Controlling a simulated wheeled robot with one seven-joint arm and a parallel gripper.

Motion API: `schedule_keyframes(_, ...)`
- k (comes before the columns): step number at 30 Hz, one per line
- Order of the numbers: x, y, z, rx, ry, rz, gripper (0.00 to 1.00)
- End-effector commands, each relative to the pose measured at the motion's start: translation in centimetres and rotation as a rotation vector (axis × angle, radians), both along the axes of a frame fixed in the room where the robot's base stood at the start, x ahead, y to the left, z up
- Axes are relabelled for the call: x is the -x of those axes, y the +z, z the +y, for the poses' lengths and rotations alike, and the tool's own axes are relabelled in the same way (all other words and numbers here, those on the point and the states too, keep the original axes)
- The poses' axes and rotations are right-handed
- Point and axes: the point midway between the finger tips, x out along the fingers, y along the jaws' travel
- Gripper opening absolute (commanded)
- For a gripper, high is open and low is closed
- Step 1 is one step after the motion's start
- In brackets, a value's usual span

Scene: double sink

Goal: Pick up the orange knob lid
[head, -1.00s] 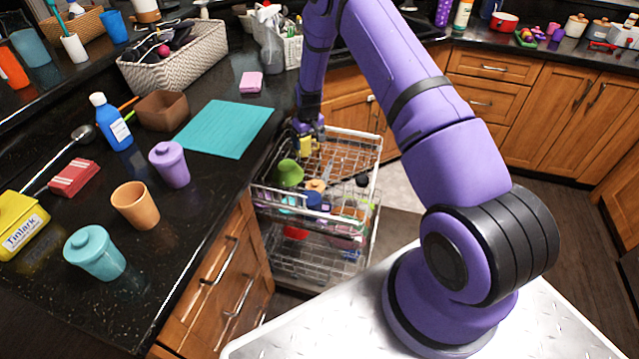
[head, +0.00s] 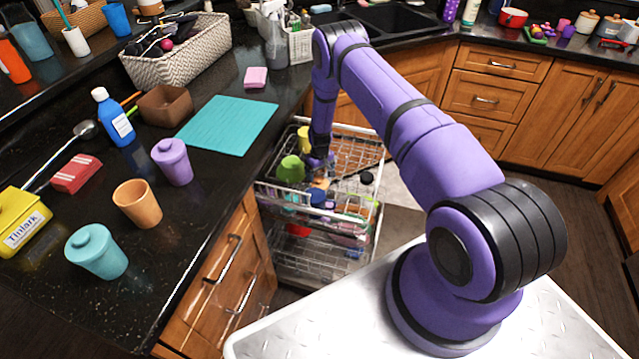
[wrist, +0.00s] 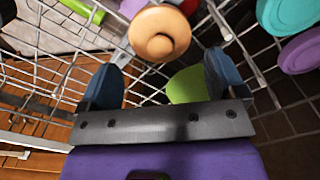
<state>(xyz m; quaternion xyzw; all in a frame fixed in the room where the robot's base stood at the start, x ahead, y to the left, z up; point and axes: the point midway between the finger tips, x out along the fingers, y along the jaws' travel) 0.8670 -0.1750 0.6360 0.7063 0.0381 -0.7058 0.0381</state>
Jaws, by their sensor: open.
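The orange knob lid (wrist: 150,20) shows at the top middle of the wrist view, with its round knob facing the camera. It sits in the upper rack of the dishwasher. My gripper (wrist: 163,75) is open, its two blue fingertips spread wide and pointing toward the lid. The lid lies beyond the fingertips and is not between them. In the head view my gripper (head: 318,165) is low over the upper rack, and my arm partly hides the items there.
The wire rack (head: 352,140) crowds the gripper. A green item (wrist: 187,86) lies beside the right finger in the wrist view. Teal (wrist: 290,12) and purple (wrist: 302,50) round pieces are at the upper right. A counter with cups stands left.

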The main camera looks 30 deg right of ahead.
Motion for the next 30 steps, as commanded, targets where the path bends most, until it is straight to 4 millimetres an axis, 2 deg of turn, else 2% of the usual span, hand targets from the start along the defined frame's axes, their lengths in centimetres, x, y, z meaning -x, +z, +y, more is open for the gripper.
schedule_keyframes(9,0.0,-4.0,-0.1,0.0,0.001,0.002,0.89)
schedule_keyframes(12,-0.1,-4.8,-0.1,0.0,0.0,0.001,0.89)
schedule_keyframes(21,-0.1,-5.1,-0.1,0.0,0.001,0.001,0.89)
schedule_keyframes(25,-0.1,-5.1,-0.1,0.0,0.0,0.001,0.6)
schedule_keyframes(30,-0.1,-5.1,-0.1,0.0,0.0,0.001,0.6)
